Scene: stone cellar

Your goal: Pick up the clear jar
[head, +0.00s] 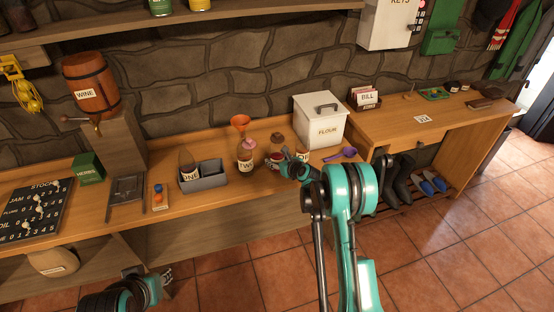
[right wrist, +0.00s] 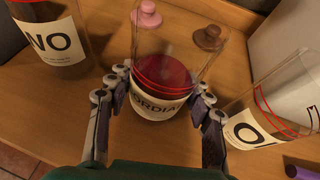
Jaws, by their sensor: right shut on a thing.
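A clear jar (right wrist: 165,55) with dark red contents and a pale label partly reading "CORDIAL" stands between the fingers of my right gripper (right wrist: 160,88). The fingers are closed on its sides. In the head view the jar (head: 274,160) is at the counter, partly hidden by my right gripper (head: 288,166). I cannot tell whether its base is off the wood. My left gripper (head: 163,276) is low at the bottom left, away from the jar; its finger opening is unclear.
Another labelled glass jar (right wrist: 275,105) stands close right, and one (right wrist: 45,35) stands left. Pink (right wrist: 147,12) and brown (right wrist: 208,37) stoppers are behind.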

